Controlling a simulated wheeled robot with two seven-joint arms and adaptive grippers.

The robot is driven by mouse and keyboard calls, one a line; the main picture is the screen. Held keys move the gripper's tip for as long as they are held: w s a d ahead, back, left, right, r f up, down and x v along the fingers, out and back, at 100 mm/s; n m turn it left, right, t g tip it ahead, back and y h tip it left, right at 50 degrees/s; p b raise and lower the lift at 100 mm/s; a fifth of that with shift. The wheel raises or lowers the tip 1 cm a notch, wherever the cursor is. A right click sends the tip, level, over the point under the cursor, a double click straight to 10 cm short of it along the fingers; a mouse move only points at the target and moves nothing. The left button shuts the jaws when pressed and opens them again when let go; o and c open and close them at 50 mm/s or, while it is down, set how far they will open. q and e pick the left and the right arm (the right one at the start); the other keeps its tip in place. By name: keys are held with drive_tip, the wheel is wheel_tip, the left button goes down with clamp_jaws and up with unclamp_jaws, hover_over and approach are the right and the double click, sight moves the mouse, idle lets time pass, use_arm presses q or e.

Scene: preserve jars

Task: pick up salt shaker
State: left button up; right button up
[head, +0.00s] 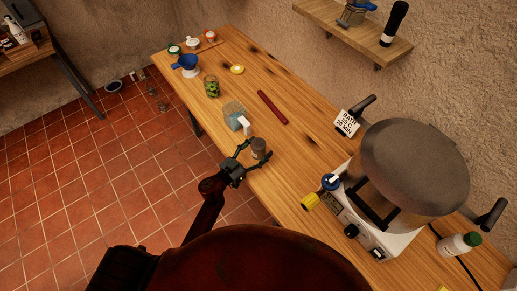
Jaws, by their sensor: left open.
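A small cylinder with a grey top, which looks like the salt shaker (259,146), stands upright near the front edge of the wooden table in the head view. My left gripper (256,156) is open, with its fingers spread at either side of the shaker's lower part. I cannot tell whether the fingers touch it. The gripper partly hides the shaker's base. My right gripper is not in view.
A glass container (233,112) with blue contents and a white item (246,128) stand just beyond the shaker. A dark red bar (272,107) lies behind. A large pot cooker (412,170) and a yellow object (310,201) stand to the right.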

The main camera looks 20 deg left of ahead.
use_arm(q)
drive_tip(key=shift+r, duration=0.1)
drive_tip(key=c, duration=1.6)
